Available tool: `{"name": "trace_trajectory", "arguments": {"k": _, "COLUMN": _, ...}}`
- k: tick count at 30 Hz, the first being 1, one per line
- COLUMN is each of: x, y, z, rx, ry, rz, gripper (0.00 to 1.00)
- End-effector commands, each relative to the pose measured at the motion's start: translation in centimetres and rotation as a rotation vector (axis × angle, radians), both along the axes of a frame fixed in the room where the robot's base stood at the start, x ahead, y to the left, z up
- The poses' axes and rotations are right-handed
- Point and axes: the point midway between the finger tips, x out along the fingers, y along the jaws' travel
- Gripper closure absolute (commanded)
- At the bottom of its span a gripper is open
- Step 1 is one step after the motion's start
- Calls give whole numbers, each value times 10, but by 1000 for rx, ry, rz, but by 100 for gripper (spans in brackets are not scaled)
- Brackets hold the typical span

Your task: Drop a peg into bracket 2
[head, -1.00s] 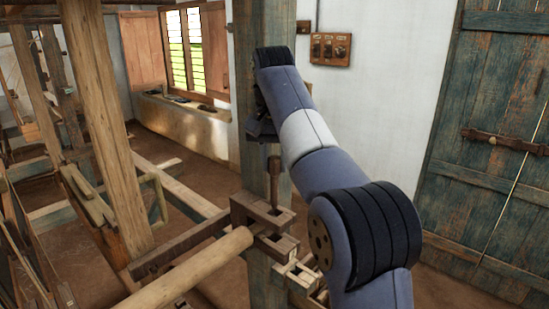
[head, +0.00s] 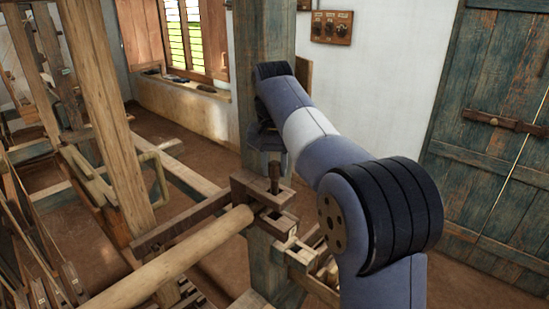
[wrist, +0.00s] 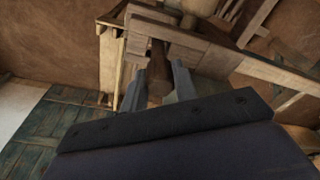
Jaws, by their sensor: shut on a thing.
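A dark brown wooden peg (head: 274,176) stands upright in the top of a wooden bracket (head: 243,184) on the post. Its lower end is hidden inside the bracket. My gripper (wrist: 158,84) has its two grey fingers on either side of the peg, which shows as a dark shape (wrist: 158,66) between them in the wrist view. The gripper is shut on it. In the head view my wrist hangs just above the peg, and the fingertips are hard to make out. I see no number on the bracket.
A thick round beam (head: 180,262) runs from the bracket to the lower left. Open wooden boxes (head: 280,222) sit just below the bracket. The blue-green post (head: 262,40) stands close behind. The loom frame (head: 105,110) fills the left. A door (head: 500,150) is at right.

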Motion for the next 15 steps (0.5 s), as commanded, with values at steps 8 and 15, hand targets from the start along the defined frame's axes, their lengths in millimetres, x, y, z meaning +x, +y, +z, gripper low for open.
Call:
{"name": "trace_trajectory", "arguments": {"k": 8, "x": 0, "y": 0, "z": -19, "rx": 0, "ry": 1, "rz": 0, "gripper": 95}}
{"name": "trace_trajectory", "arguments": {"k": 15, "x": 0, "y": 0, "z": -30, "rx": 0, "ry": 1, "rz": 0, "gripper": 95}}
